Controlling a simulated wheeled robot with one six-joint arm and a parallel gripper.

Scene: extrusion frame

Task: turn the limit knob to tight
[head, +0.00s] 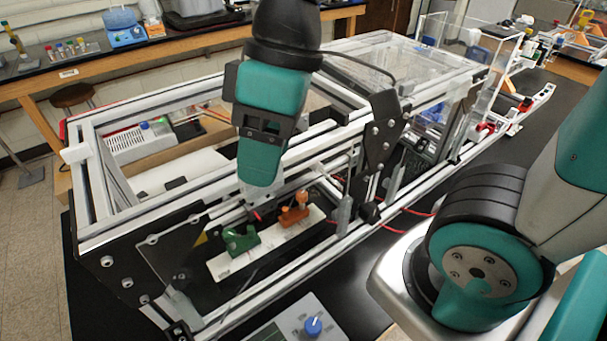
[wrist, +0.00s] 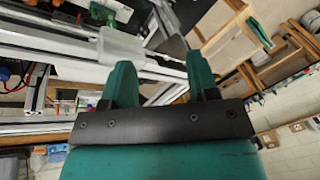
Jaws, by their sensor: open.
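A blue round knob (head: 313,326) stands on a light grey control panel (head: 283,331) at the bottom edge of the head view. Small dark markings lie around it, too small to read, and I cannot tell its setting. My gripper (head: 259,180) hangs over the extrusion frame, up and to the left of the knob and well apart from it. In the head view its teal fingers overlap. In the wrist view my gripper (wrist: 160,72) shows two teal fingers spread apart with nothing held between them. The knob does not show in the wrist view.
The aluminium extrusion frame (head: 100,247) surrounds the area under my gripper. Inside it, a green part (head: 240,240) and an orange part (head: 294,212) sit on a white strip. Clear panels stand at the back right. The black bench right of the frame looks mostly clear.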

